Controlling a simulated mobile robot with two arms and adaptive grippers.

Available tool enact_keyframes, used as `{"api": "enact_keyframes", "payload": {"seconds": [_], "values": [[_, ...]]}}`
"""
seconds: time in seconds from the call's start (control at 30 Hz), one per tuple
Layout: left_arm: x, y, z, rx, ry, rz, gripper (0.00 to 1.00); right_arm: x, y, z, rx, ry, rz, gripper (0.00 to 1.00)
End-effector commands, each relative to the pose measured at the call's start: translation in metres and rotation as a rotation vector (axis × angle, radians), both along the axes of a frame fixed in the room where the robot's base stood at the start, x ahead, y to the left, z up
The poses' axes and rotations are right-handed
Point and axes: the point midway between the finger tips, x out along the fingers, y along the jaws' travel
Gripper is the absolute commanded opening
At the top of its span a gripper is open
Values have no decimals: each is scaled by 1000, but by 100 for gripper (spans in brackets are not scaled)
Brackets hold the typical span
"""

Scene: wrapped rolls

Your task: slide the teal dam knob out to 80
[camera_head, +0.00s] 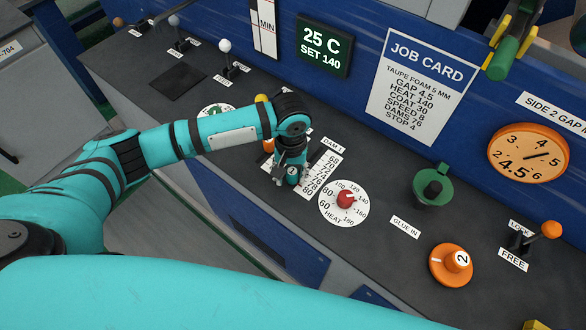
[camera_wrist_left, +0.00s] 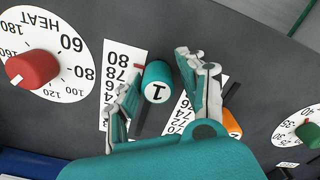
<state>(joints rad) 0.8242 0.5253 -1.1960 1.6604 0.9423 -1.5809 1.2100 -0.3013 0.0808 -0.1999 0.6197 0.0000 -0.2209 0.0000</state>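The teal dam knob (camera_head: 293,175), marked 1, stands on the dark console beside the white DAM 1 scale (camera_head: 328,161). The exact reading cannot be told. My left gripper (camera_head: 291,174) reaches down over the knob, its fingers open on either side with small gaps showing. My right gripper is not in view.
The HEAT dial (camera_head: 343,203) with its red knob stands close to the scale. An orange knob (camera_wrist_left: 232,124) is on the other side, beside a second scale (camera_wrist_left: 180,116). A job card (camera_head: 419,80) on the panel reads DAMS 76.

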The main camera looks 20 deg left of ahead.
Motion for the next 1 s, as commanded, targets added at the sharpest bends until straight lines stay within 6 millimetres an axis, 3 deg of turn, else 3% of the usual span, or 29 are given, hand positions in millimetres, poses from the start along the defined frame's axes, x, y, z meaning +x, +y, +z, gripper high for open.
{"api": "enact_keyframes", "payload": {"seconds": [0.33, 0.47, 0.8, 1.0], "values": [[1, -1, 1, -2, -4, 0, 53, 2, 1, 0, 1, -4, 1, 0], [2, -1, 11, -3, -5, 0, 53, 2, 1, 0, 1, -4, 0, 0], [1, 0, 80, -4, -7, -1, 53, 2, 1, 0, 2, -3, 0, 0], [1, 0, 111, -4, -6, 1, 53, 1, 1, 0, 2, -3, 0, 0]]}}
